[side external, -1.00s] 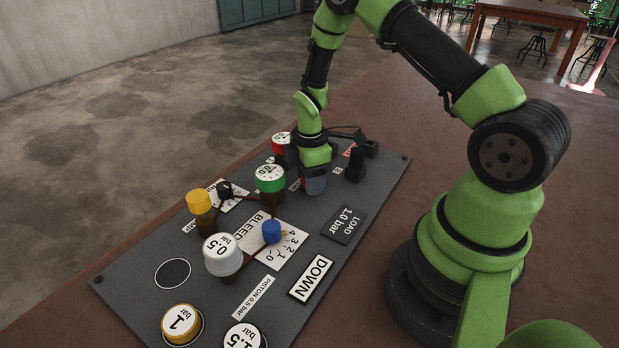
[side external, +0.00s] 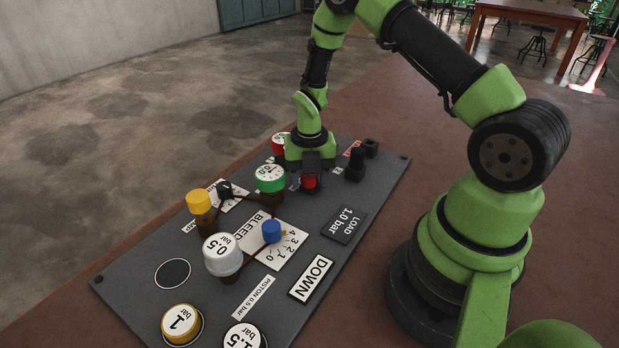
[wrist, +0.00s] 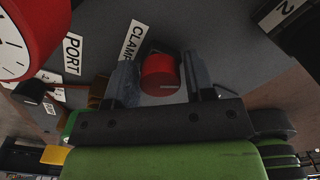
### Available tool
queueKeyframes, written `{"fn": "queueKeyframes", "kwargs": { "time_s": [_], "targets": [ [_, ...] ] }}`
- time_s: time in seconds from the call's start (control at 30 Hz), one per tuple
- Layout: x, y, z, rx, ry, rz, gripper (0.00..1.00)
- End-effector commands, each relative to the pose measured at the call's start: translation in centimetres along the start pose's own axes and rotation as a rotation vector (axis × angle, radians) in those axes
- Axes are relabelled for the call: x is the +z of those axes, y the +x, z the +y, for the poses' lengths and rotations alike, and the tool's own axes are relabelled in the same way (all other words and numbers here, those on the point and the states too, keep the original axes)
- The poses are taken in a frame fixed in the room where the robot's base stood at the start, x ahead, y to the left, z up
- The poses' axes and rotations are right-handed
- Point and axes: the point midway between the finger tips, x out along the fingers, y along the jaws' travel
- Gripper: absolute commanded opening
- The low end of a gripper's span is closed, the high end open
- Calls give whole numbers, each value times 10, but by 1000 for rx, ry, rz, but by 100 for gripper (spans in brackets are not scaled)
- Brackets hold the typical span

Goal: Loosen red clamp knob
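The red clamp knob (wrist: 160,76) sits between the two grey fingers of my gripper (wrist: 160,80) in the wrist view, below a label reading CLAMP (wrist: 132,41). A short pale mark shows on the knob's face. In the side view the knob (side external: 311,182) shows as a red patch just under my gripper (side external: 312,163), on the dark panel (side external: 140,275). The far finger is hard to make out there.
A red-capped gauge (side external: 278,143) and a green gauge (side external: 270,178) stand close to the left. A black post (side external: 356,164) stands to the right. Yellow (side external: 199,201), blue (side external: 271,231) and white (side external: 222,252) parts stand nearer the camera. Bare table lies right of the panel.

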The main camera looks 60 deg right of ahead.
Motion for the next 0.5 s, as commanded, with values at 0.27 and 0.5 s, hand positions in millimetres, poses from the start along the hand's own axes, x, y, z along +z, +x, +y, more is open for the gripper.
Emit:
{"fn": "queueKeyframes", "kwargs": {
  "time_s": [0.27,0.5],
  "targets": [
    [0,0,0,1,4,0,81],
    [0,-3,0,1,8,1,81]
  ]
}}
